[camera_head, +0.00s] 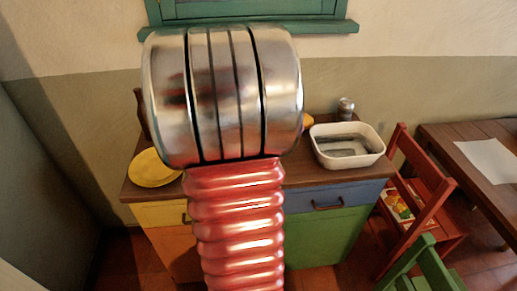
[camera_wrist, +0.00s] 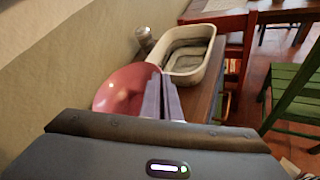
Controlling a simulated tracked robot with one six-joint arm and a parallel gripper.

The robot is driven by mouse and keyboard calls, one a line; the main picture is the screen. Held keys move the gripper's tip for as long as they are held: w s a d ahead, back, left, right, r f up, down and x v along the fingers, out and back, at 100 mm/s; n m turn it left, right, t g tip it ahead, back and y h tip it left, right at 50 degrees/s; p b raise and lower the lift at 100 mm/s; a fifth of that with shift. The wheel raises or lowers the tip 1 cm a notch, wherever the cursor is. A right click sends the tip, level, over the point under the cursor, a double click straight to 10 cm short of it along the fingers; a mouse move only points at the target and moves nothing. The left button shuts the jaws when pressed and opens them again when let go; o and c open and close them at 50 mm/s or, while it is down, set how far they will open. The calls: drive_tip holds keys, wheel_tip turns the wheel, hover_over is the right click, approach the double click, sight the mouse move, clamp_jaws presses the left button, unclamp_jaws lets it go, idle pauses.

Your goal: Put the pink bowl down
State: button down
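The pink bowl (camera_wrist: 122,86) is in the wrist view, left of centre, directly in front of my gripper (camera_wrist: 163,98). The two grey fingers are close together at the bowl's right rim, and the gripper looks shut on that rim. Whether the bowl's underside touches the counter cannot be seen. In the head view my own arm covers the middle of the counter, and both the bowl and the gripper are hidden behind it.
The wooden counter (camera_head: 300,176) carries a yellow plate (camera_head: 154,169) at left and a white basin (camera_head: 345,155) at right. A metal shaker (camera_head: 345,108) stands behind the basin, near the wall. A red chair (camera_head: 432,196) and a green chair (camera_head: 424,264) are to the right.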

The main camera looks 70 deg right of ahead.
drive_tip(key=shift+f, duration=2.9)
drive_tip(key=shift+f, duration=2.05)
drive_tip(key=shift+f, duration=0.1)
drive_tip(key=c, duration=2)
unclamp_jaws()
